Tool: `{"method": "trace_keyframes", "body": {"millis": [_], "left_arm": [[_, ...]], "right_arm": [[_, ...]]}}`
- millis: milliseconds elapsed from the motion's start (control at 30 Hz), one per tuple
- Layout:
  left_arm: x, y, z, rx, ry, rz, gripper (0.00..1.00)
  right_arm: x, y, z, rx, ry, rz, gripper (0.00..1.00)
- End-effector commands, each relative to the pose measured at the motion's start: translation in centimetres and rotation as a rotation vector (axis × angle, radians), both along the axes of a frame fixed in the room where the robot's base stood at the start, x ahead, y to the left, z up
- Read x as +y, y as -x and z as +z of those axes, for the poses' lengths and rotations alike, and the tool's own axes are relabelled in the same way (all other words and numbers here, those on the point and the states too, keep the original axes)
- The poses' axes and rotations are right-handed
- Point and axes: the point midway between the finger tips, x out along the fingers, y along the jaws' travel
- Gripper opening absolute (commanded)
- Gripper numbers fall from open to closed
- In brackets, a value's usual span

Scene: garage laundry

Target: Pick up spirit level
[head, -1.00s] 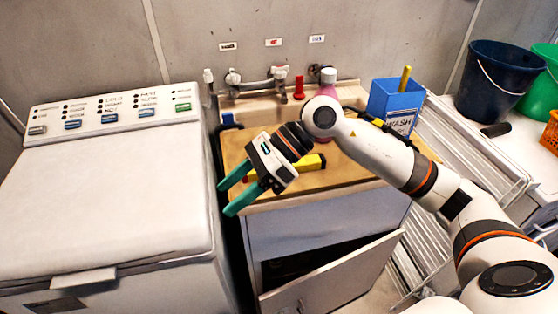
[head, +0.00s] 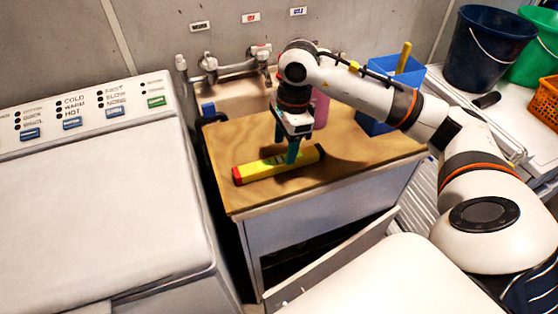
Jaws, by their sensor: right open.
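The spirit level (head: 256,169) is a yellow bar with a red end cap at its left and a dark end at its right. It lies flat on the wooden top (head: 350,170) of the sink cabinet. My right gripper (head: 286,152) points down over the middle of the level, with its green fingers spread open. One finger hides part of the level's near side; I cannot tell whether it touches. My left gripper is not in view.
A pink bottle (head: 321,108) stands behind my right gripper. A blue box (head: 412,75) is at the back right. A sink tap (head: 235,66) is behind the board. A white washing machine (head: 100,210) stands at the left. The cabinet door (head: 335,260) hangs open below.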

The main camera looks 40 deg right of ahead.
Motion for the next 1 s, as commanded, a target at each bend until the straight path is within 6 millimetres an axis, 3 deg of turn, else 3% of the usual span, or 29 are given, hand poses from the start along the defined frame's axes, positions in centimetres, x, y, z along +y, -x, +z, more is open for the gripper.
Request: {"method": "trace_keyframes", "body": {"millis": [233, 400, 633, 933, 1000], "left_arm": [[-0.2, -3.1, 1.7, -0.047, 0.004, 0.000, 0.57], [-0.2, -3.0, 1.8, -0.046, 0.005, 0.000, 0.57], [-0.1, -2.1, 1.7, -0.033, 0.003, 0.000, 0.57], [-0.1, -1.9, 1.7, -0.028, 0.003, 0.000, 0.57], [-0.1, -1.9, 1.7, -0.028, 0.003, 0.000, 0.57]], "right_arm": [[0.8, -0.4, -3.1, 0.006, -0.002, 0.000, 0.56], [1.0, -0.5, -4.9, 0.002, -0.001, 0.001, 0.56], [1.0, -0.5, -5.0, 0.001, -0.001, 0.001, 0.56], [1.0, -0.6, -5.0, 0.001, -0.001, 0.000, 0.09], [1.0, -0.6, -5.0, 0.000, -0.002, 0.000, 0.04]]}}
